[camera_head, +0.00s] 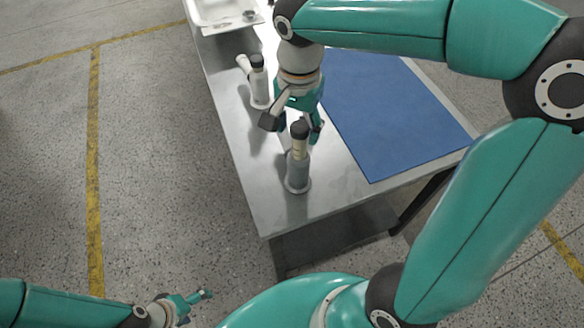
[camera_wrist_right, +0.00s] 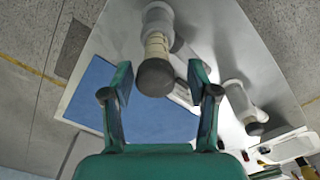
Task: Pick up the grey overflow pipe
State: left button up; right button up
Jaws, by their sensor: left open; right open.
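The grey overflow pipe (camera_head: 297,172) stands upright near the front end of the steel table, with a pale ribbed neck and a black cap. In the right wrist view its cap and neck (camera_wrist_right: 157,45) show between my fingers. My right gripper (camera_head: 293,126) is open at the height of the cap, with one finger to each side of it in the picture. In the wrist view the open fingertips (camera_wrist_right: 161,78) flank the cap with gaps. I cannot tell how deep the cap sits between them. My left gripper (camera_head: 192,303) is open and empty, low at the left, away from the table.
A white pipe with a black cap and side branch (camera_head: 259,88) stands farther back on the steel table (camera_head: 262,190). A blue mat (camera_head: 385,115) lies to the right. A white tub shell (camera_head: 222,12) is at the far end. Bare metal surrounds the grey pipe's base.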

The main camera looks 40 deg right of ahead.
aim_at(291, 152)
jog(key=shift+f, duration=1.55)
jog(key=shift+r, duration=0.1)
grip_shut()
